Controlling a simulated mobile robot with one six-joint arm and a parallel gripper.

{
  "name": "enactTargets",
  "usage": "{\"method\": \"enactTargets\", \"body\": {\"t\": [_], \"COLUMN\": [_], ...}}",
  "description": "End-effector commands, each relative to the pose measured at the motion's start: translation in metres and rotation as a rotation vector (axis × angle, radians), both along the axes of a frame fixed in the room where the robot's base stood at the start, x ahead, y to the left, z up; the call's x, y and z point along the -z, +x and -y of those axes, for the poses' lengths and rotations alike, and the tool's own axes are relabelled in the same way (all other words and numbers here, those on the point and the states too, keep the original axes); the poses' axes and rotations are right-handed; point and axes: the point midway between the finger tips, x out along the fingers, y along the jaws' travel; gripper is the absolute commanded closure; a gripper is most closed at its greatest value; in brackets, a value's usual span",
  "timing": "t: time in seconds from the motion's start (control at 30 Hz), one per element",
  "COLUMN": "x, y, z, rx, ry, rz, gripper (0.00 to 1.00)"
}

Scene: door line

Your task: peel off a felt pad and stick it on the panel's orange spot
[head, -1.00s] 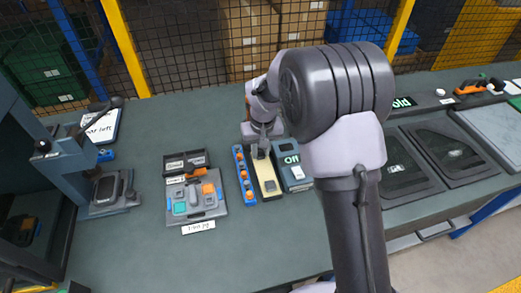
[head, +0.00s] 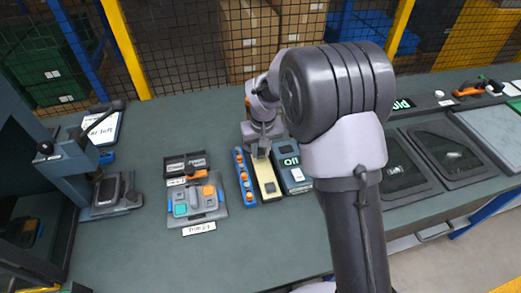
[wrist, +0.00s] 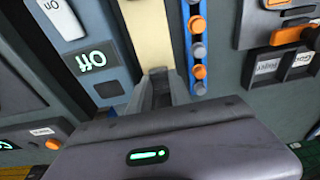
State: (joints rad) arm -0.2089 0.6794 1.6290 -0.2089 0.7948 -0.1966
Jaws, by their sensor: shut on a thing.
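A cream backing strip (head: 265,176) lies between a blue holder and a grey box, with one dark grey felt pad (head: 270,188) near its front end. The strip also shows in the wrist view (wrist: 147,35). My gripper (head: 259,151) is over the strip's back end, and its fingers (wrist: 160,85) point down at it in the wrist view. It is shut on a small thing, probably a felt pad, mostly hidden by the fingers. A grey panel (head: 197,216) to the left carries an orange spot (head: 209,191) beside teal and blue patches.
The blue holder (head: 244,178) with orange knobs stands close left of the strip; the grey box (head: 293,178) stands close right. A dark tray (head: 186,163) is behind the panel. A press (head: 85,180) stands at far left. The bench front is clear.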

Motion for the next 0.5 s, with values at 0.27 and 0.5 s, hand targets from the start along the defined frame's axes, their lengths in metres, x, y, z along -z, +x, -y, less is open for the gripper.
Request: {"method": "enactTargets", "body": {"t": [0.27,0.5], "x": [-0.028,-0.048], "y": [0.0,0.0], "z": [0.0,0.0], "rx": [-0.001,0.0], "ry": [0.0,0.0], "rz": [0.001,0.0], "gripper": [1.0,1.0]}}
